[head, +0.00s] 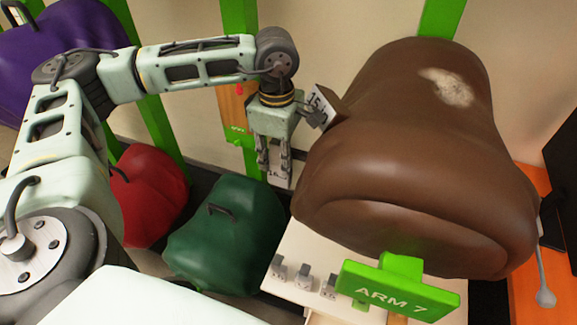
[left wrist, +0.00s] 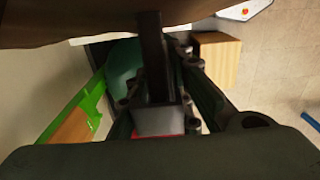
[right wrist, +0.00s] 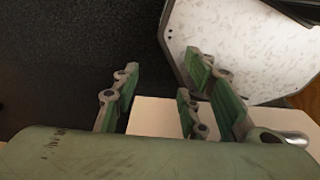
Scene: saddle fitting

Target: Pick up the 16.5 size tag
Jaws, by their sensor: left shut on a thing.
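My left gripper (head: 276,165) points down beside the brown saddle (head: 410,150), to its left. It is shut on a small white-faced tag (head: 279,181), whose print is too small to read for sure. In the left wrist view, a grey block with a dark upright bar (left wrist: 157,118) sits between the fingers. Several grey tags (head: 303,278) stand on a white tray (head: 290,246) below the saddle. A tag reading about 15 (head: 319,101) is at the saddle's left edge. My right gripper (right wrist: 165,90) shows only in its wrist view, open and empty.
A green sign reading ARM 7 (head: 400,290) stands in front of the brown saddle. Green (head: 225,240), red (head: 148,195) and purple (head: 65,55) saddles are at the left. Green posts (head: 238,18) rise behind. A pale speckled panel (right wrist: 245,45) lies beyond my right gripper.

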